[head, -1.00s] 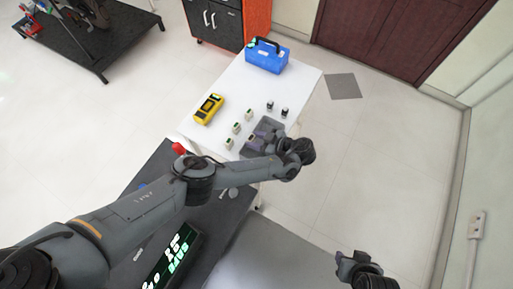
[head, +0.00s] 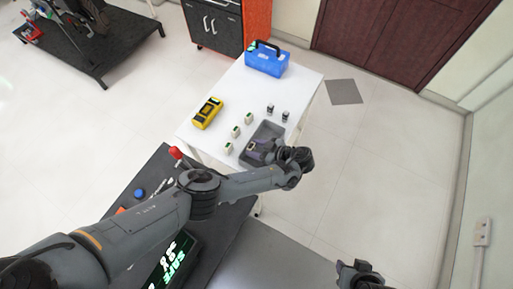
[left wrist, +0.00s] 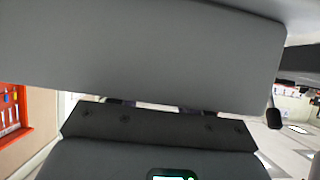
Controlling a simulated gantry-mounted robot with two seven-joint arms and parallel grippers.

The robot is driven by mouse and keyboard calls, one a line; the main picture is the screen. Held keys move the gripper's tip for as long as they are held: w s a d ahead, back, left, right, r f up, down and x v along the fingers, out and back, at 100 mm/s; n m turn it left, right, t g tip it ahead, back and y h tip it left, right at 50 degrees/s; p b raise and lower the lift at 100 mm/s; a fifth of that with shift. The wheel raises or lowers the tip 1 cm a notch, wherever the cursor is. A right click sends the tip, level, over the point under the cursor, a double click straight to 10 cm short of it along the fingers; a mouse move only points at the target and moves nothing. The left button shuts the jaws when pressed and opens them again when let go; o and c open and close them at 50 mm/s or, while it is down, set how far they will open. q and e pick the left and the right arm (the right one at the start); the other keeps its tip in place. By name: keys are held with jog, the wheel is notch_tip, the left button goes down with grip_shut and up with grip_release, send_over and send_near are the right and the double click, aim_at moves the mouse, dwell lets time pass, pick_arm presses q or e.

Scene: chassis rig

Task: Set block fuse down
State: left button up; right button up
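Three small white-and-green blocks (head: 236,132), which look like block fuses, stand in a row on the white table. A grey tray (head: 267,130) lies to their right. My left gripper (head: 257,150) is over the near part of the tray, pointing left, with its wrist at the table's right edge. Small dark and pale shapes show at its fingertips. I cannot tell whether they are a held fuse or tray contents. The left wrist view is mostly filled by grey and black surfaces, and no fuse shows there. My right gripper (head: 358,273) is at the bottom right, away from the table.
A yellow meter (head: 207,113) lies at the table's left edge. A blue toolbox (head: 267,59) stands at the far end. Two small dark-and-white pieces (head: 270,109) (head: 285,116) stand behind the tray. The table between toolbox and meter is clear.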

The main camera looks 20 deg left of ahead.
pick_arm(q)
jog(key=shift+o, duration=1.4)
jog(key=shift+r, duration=0.1)
jog(key=p+v, duration=0.1)
jog(key=v, duration=1.1)
jog(key=shift+s, duration=0.1)
